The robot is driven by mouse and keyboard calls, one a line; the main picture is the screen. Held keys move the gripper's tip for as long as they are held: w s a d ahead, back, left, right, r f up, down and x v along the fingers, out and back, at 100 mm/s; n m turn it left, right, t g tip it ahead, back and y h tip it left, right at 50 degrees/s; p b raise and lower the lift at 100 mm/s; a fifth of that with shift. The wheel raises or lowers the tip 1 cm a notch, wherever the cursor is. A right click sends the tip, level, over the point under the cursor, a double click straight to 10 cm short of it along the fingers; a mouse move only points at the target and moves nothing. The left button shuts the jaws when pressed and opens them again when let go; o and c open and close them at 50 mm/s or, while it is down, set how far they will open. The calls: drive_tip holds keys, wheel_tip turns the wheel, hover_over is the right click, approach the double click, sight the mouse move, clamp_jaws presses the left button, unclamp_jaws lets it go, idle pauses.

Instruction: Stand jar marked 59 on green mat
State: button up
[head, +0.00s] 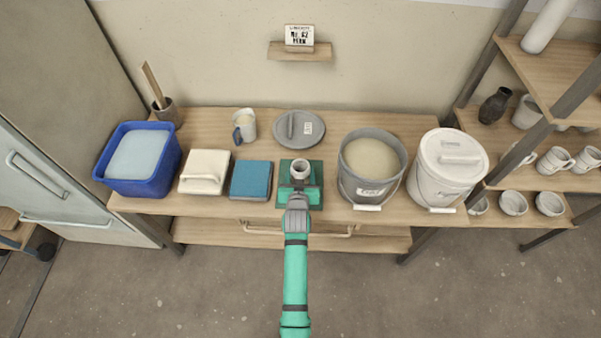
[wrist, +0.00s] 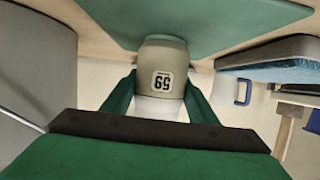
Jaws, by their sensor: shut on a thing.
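The jar marked 59 (wrist: 160,65) is a small pale grey jar. Its label reads 59 upside down in the wrist view. My gripper (wrist: 158,95) is shut on it, with one green finger on each side. In the head view the jar (head: 300,169) shows its round open mouth in front of my gripper (head: 299,182). The green mat (head: 286,168) lies under it on the bench, and the mat (wrist: 230,20) fills the top of the wrist view. The jar's base is at or very close to the mat; I cannot tell whether they touch.
Left of the mat lie a blue book-like block (head: 251,180), a cream block (head: 205,172) and a blue tub (head: 138,160). A grey bucket (head: 372,167) stands close on the right, beside a white lidded bucket (head: 446,168). A grey lid (head: 299,128) and a mug (head: 245,126) stand behind.

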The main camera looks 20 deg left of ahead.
drive_tip(key=o, duration=1.4)
drive_tip(key=shift+r, duration=0.15)
drive_tip(key=s+d+r+h, duration=0.1)
drive_tip(key=s+d, duration=0.4)
drive_tip(key=s, duration=0.5)
drive_tip(key=s+d+r+m+t, duration=0.1)
drive_tip(key=s+d, duration=0.3)
drive_tip(key=s, duration=0.5)
drive_tip(key=s+d+r+h, duration=0.1)
drive_tip(key=s+d, duration=0.4)
drive_tip(key=s, duration=0.5)
drive_tip(key=s+d+r+m+h, duration=0.1)
drive_tip(key=s+d+r, duration=0.1)
drive_tip(key=s+r, duration=0.3)
drive_tip(key=s+d+r+m+t, duration=0.1)
drive_tip(key=s+d+r, duration=0.2)
drive_tip(key=s, duration=0.8)
wheel_tip(320, 180, up, 3)
drive_tip(key=shift+s+d+f+h, duration=0.15)
drive_tip(key=shift+s+d+h, duration=0.1)
drive_tip(key=shift+d+h, duration=0.15)
